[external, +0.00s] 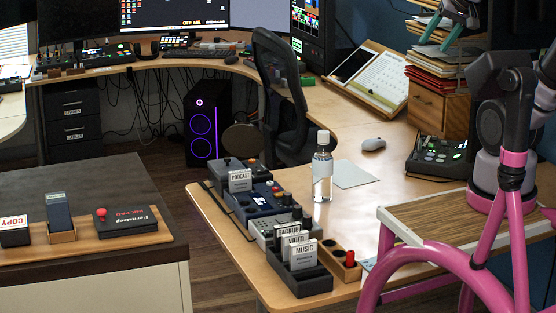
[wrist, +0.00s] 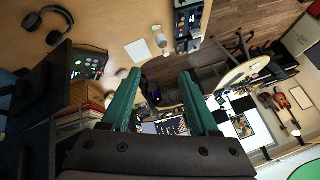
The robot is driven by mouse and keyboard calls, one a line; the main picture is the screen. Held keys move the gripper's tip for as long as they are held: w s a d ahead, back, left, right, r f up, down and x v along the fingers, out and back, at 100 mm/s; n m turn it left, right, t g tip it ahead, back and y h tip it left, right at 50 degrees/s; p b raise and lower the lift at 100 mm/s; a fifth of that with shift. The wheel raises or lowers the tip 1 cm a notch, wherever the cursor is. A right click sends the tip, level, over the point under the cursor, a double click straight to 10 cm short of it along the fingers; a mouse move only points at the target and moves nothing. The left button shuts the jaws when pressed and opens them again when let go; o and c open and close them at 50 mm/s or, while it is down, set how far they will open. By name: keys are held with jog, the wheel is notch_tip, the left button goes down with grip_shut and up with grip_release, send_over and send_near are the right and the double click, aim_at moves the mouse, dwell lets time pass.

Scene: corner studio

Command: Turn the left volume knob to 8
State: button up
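My gripper (external: 437,43) is in the air at the upper right of the external view, in front of the paper trays. In the wrist view my gripper (wrist: 157,82) has its two green fingers well apart, with nothing between them. No volume knob or number scale can be made out. Control units with small knobs include a black unit with green-lit buttons (external: 437,157) on the right of the desk, also in the wrist view (wrist: 88,66). A dark blue unit (external: 262,199) stands in the row on the desk's left edge. My gripper touches none of them.
A clear bottle (external: 322,178) stands beside the row of units, near labelled cards (external: 303,254). A mouse (external: 373,144) and a paper sheet (external: 352,174) lie mid-desk. Paper trays (external: 437,77) stand behind the black unit. A chair (external: 280,95) stands inside the desk's curve.

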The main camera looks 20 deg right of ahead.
jog(key=w+a+f+n+g, duration=0.1)
jog(key=w+a+f+n, duration=0.1)
jog(key=w+n, duration=0.25)
jog(key=w+a+f+n+g, duration=0.1)
jog(key=w+a+f+n, duration=0.15)
jog(key=w, duration=0.35)
jog(key=n+g+h, duration=0.2)
jog(key=n+g, duration=0.3)
jog(key=n, duration=1.6)
send_over(307, 216)
notch_tip(307, 216, down, 36)
notch_tip(307, 216, down, 11)
jog(key=shift+r, duration=0.1)
grip_shut()
